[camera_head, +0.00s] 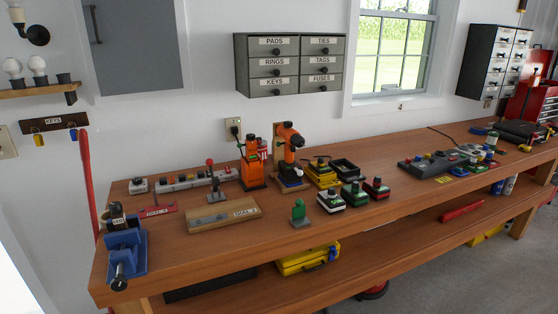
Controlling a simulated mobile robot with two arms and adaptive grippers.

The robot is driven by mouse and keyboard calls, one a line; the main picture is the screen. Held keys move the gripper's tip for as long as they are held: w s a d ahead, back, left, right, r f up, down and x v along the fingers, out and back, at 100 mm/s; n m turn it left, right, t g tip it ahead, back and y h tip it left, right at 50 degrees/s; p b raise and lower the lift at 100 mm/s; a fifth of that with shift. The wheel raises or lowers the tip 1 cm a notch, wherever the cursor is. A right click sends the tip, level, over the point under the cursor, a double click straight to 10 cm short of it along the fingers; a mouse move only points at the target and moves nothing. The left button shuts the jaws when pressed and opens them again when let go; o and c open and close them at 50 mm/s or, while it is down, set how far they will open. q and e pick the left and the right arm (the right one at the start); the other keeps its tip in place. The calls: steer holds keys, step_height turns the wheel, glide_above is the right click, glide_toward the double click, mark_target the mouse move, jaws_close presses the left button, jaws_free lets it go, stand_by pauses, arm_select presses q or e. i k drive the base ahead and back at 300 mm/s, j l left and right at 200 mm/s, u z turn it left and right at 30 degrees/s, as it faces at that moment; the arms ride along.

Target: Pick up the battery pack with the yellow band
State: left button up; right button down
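Several small dark battery packs sit on the front middle of the wooden workbench (250,226). One pack has a pale body and red at its side (331,203), one has a green top (354,195), and one has a red top (376,188). Just behind them is a yellow and black unit (322,173), which may be a charger with a pack on it. I cannot make out for certain which pack has a yellow band. Neither of my grippers shows in this view.
An orange drill (289,143) and an orange-black unit (252,165) stand behind the packs. A black open tray (345,168) is beside the yellow unit. A blue vise (125,256) is at the left end.

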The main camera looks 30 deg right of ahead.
mark_target(319, 167)
steer(key=k+j+z, duration=0.15)
steer(key=z, duration=1.2)
